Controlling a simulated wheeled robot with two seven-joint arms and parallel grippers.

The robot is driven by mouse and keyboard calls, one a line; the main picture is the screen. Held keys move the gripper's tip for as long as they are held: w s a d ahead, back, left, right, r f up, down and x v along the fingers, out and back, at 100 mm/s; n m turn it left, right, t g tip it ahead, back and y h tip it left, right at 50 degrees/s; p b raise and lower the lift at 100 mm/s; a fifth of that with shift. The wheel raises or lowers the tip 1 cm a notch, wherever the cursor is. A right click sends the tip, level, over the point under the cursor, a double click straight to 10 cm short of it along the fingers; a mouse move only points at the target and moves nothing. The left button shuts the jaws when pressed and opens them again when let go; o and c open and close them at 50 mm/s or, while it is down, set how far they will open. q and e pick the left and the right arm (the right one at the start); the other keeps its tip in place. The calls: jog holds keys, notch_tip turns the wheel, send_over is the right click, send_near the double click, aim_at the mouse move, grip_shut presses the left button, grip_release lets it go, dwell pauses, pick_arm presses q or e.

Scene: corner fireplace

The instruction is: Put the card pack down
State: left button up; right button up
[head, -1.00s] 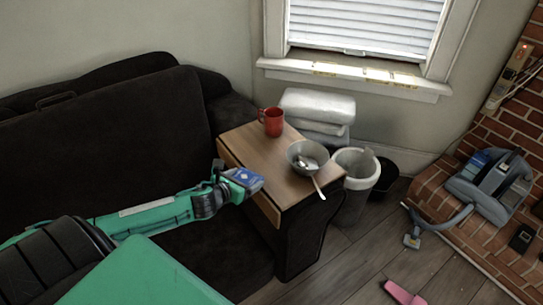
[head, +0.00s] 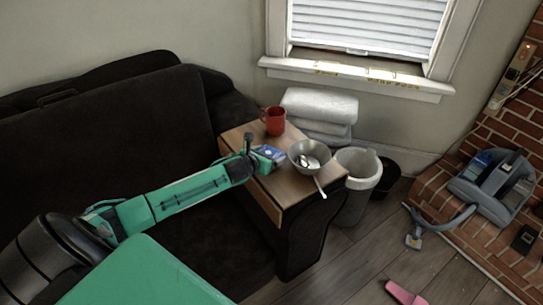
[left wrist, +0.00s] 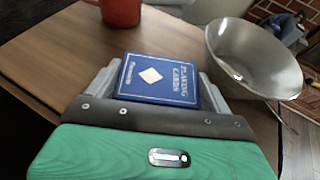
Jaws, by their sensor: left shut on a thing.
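The card pack (left wrist: 158,80) is a blue box with a white diamond and white lettering. In the left wrist view it lies between the two grey fingers of my left gripper (left wrist: 160,88), which is shut on it. In the head view the card pack (head: 268,152) and my left gripper (head: 262,156) are over the wooden tray top (head: 268,190) on the sofa arm, between the red mug (head: 273,121) and the metal bowl (head: 311,158). I cannot tell whether the pack touches the wood. My right gripper is not in view.
The mug stands behind the pack and the bowl, with utensils in it, stands to its right. The front part of the wooden top is clear. A white bin (head: 357,172) stands on the floor beyond the right edge. The dark sofa (head: 110,140) is at the left.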

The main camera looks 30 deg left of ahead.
pick_arm(q)
jog(key=shift+x, duration=1.05)
jog(key=shift+s+f, duration=0.1)
jog(key=shift+f, duration=0.25)
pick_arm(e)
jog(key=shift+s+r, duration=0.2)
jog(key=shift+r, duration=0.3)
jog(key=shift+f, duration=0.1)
pick_arm(q)
jog(key=o, duration=0.9)
jog(key=shift+f, duration=0.1)
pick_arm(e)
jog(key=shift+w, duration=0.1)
